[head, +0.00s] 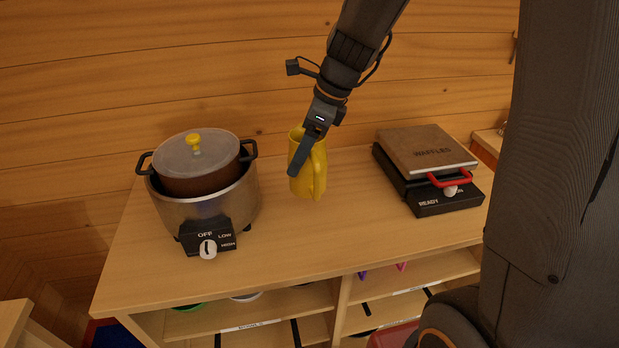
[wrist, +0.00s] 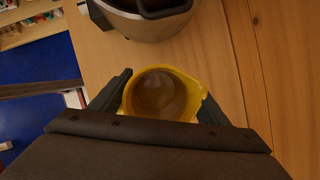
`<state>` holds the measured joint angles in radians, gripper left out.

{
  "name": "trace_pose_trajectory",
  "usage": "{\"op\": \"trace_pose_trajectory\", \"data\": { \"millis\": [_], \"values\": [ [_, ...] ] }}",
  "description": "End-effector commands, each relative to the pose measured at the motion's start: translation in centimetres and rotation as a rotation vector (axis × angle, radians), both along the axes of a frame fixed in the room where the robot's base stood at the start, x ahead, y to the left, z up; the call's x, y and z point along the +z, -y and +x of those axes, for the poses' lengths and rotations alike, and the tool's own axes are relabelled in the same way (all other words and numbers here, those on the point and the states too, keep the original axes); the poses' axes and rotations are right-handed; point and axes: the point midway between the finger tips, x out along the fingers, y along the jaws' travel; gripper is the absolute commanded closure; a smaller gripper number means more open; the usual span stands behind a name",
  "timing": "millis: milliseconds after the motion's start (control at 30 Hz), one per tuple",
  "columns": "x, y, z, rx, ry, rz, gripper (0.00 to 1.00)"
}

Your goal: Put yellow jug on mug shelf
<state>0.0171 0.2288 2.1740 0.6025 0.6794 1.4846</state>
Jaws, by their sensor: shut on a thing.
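The yellow jug (head: 308,172) is upright at the middle of the wooden counter in the head view. I cannot tell whether its base touches the counter. My gripper (head: 309,146) comes down from above and is shut on the jug near its rim. In the wrist view the jug (wrist: 192,90) shows from above, with a finger on either side and a brownish inside. Open shelves (head: 300,300) lie under the counter; their labels are too small to read surely, so I cannot tell which is the mug shelf.
A pot cooker (head: 165,210) with a lidded pot stands left of the jug. A waffle maker (head: 425,150) with a red handle stands to the right. The counter's front middle (head: 320,235) is clear. Several items partly show in the shelves below.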

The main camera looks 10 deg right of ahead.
Motion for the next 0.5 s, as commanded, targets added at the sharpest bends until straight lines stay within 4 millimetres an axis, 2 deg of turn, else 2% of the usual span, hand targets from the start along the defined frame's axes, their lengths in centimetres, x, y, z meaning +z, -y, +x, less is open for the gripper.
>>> {"op": "trace_pose_trajectory", "data": {
  "millis": [100, 267, 500],
  "values": [
    [-1.8, 0.1, -0.1, -0.003, -0.003, 0.001, 0.7],
    [-3.0, 0.1, 0.0, -0.003, 0.0, 0.001, 0.7],
    [-6.2, 0.2, 0.0, -0.007, -0.002, 0.001, 0.7]
  ]
}}
